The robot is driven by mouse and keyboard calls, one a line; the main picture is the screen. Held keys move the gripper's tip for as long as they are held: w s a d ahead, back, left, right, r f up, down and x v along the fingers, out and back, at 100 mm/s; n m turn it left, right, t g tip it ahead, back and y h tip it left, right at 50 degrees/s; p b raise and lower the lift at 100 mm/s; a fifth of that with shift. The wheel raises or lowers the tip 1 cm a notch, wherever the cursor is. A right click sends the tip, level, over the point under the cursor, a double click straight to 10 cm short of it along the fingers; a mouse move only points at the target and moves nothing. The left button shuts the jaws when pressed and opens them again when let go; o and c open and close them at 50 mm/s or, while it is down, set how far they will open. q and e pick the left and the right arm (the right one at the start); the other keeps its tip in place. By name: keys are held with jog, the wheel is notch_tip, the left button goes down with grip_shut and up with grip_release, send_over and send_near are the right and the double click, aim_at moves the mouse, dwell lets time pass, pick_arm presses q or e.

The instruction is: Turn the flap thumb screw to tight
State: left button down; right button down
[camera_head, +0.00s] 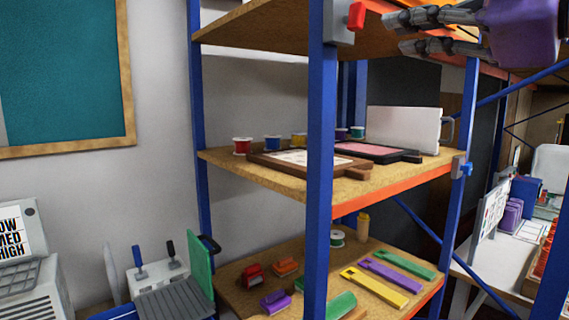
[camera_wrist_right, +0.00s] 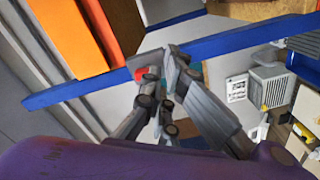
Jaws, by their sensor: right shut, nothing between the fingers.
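A red knob (camera_head: 356,15) sits on a grey bracket (camera_head: 340,24) on the front blue rack post, at the top of the head view. A small red piece also shows at the fingertips in the right wrist view (camera_wrist_right: 140,72). I cannot tell for certain that it is the flap thumb screw, or how tight it is. My right gripper (camera_head: 402,33), purple with grey fingers, is shut and empty, its tips just right of the red knob. In the right wrist view the fingers (camera_wrist_right: 160,58) partly cover the bracket. My left gripper is not in view.
The blue post (camera_head: 320,130) and upper shelf (camera_head: 265,28) are close to the right gripper. A blue knob (camera_head: 462,167) is on the right post. The middle shelf holds spools, framed boards and a white panel (camera_head: 405,128). Coloured tools lie on the lower shelf (camera_head: 335,268).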

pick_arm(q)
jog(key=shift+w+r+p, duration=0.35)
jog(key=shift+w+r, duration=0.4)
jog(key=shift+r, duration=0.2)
pick_arm(e)
jog(key=shift+s+d, duration=0.35)
jog(key=shift+s, duration=0.15)
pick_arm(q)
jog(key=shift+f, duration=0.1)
